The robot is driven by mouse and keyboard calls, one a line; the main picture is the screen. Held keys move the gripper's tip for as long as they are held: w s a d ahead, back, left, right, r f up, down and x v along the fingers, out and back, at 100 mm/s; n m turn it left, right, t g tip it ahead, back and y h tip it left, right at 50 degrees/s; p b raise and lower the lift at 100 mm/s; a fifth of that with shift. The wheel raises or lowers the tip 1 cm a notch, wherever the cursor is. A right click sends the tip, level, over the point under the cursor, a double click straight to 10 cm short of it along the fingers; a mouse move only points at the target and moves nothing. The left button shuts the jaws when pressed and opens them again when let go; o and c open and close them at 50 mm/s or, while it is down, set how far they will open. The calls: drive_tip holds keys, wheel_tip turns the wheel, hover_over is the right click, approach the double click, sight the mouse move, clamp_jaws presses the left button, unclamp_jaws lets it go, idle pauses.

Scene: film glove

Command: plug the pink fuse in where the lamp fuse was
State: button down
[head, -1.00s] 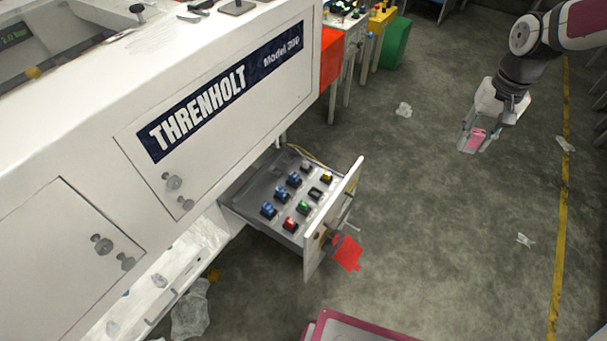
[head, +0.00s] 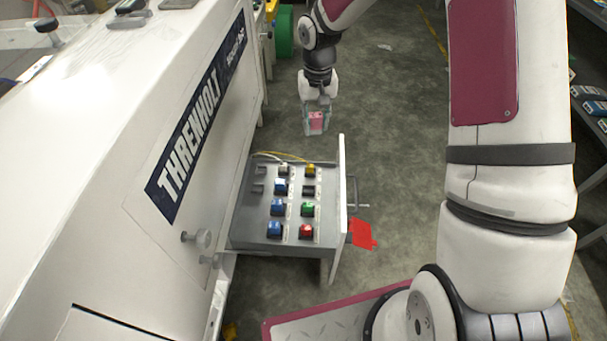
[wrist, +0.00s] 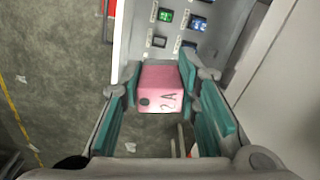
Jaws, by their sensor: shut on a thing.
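My gripper (head: 317,130) is shut on the pink fuse (head: 316,119). It holds the fuse in the air, above and beyond the far end of the open fuse drawer (head: 340,215). In the wrist view the pink fuse (wrist: 160,88) sits between the teal finger pads, showing a dark dot and "2A". The drawer panel holds a green fuse (head: 307,209), a red fuse (head: 305,231), a yellow fuse (head: 310,169) and several blue ones. A dark empty socket (head: 308,190) lies between the yellow and green fuses; it also shows in the wrist view (wrist: 159,41).
The white Threnholt machine (head: 130,170) stands along the left. A red tag (head: 362,235) hangs by the drawer's front handle. Two more dark spots (head: 259,179) lie at the panel's left. Open floor (head: 400,110) lies right of the drawer, with shelves (head: 590,105) far right.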

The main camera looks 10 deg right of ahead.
drive_tip(key=m+b, duration=0.2)
drive_tip(key=b, duration=1.8)
hover_over(309, 187)
drive_tip(key=s, duration=0.2)
wheel_tip(309, 187, down, 30)
drive_tip(key=shift+a+f, duration=0.3)
drive_tip(key=shift+f, duration=0.2)
drive_tip(key=shift+f+b, duration=1.85)
drive_tip(key=shift+f, duration=1.1)
drive_tip(key=shift+f+b, duration=0.95)
drive_tip(key=shift+f, duration=0.4)
drive_tip(key=c, duration=1.1)
unclamp_jaws()
wheel_tip(309, 187, up, 12)
